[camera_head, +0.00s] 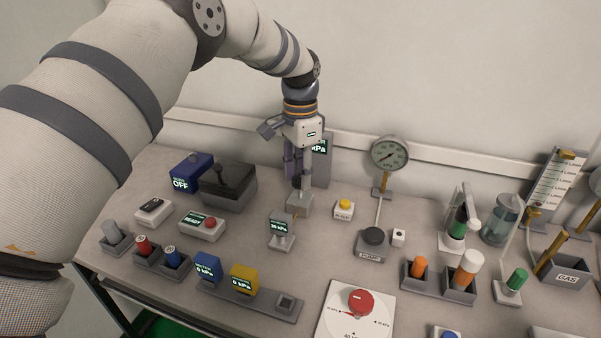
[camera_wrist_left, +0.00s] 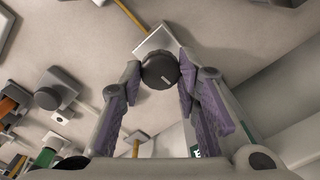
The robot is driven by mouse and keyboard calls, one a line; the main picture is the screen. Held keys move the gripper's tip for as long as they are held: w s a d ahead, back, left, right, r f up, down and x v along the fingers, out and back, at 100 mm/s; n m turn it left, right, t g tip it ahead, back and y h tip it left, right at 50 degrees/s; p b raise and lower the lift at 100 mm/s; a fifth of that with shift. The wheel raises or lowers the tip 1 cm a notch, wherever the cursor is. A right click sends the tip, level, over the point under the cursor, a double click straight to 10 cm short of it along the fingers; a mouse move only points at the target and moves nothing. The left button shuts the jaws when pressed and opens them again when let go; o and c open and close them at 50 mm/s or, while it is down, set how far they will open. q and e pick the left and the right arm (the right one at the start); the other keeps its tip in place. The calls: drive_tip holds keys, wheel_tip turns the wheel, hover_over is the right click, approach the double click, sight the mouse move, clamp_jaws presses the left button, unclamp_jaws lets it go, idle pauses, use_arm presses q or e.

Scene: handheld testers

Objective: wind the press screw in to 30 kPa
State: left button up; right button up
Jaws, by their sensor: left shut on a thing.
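My left gripper (camera_head: 298,184) points straight down over the grey press block (camera_head: 299,206) and is shut on the press screw. In the left wrist view the screw's dark round knob (camera_wrist_left: 160,70) sits between the purple finger pads of the left gripper (camera_wrist_left: 158,82), with the pale block (camera_wrist_left: 157,40) behind it. A display (camera_head: 320,147) behind the gripper shows "kPa"; its number is hidden by the gripper. A small stand (camera_head: 281,227) in front carries a screen that seems to read 30 kPa. My right gripper is not in view.
A yellow-button box (camera_head: 344,208) stands close to the right of the press. A round dial gauge (camera_head: 389,155) stands farther right. A dark grey box (camera_head: 228,187) and blue box (camera_head: 190,172) are left. Testers and holders (camera_head: 240,280) line the front.

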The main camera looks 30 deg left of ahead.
use_arm(q)
drive_tip(key=shift+r+m, duration=0.15)
drive_tip(key=shift+m, duration=0.15)
idle(0.4)
drive_tip(key=o, duration=1.2)
wheel_tip(320, 180, up, 12)
